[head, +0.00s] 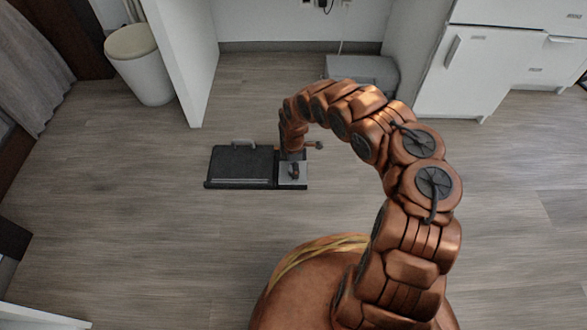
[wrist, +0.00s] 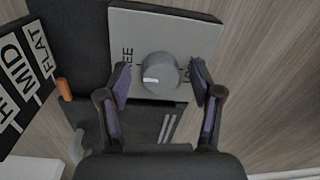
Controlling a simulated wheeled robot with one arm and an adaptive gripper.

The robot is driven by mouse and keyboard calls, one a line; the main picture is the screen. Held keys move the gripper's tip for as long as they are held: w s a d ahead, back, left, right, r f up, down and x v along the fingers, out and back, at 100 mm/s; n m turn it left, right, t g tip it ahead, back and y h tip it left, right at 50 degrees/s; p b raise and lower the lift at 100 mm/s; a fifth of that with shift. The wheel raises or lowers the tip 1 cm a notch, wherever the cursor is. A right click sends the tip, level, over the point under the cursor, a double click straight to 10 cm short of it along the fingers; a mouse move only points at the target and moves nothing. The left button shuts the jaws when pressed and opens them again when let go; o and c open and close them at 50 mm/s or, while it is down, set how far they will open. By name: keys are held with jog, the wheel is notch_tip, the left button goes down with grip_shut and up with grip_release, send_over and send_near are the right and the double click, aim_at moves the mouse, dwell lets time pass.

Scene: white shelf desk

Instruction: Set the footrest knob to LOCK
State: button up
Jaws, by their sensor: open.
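The footrest (head: 240,166) is a dark flat unit on the floor, with a light grey plate (head: 297,183) at its right end. In the wrist view the grey round knob (wrist: 160,72) sits on this plate (wrist: 160,30). Its white mark points left, toward a partly hidden label ending in "EE". No LOCK label is readable. My gripper (wrist: 163,80) is open, with one finger on each side of the knob; I cannot tell whether either touches it. In the head view my arm hides part of the plate.
In the wrist view a black panel (wrist: 28,75) carries MID and FLAT labels, with an orange pointer (wrist: 64,89) beside it. A white bin (head: 139,65), a grey box (head: 362,70) and white cabinets (head: 470,70) stand farther back. The floor around the footrest is clear.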

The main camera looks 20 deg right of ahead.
jog(key=c, duration=1.1)
jog(key=shift+c, duration=0.2)
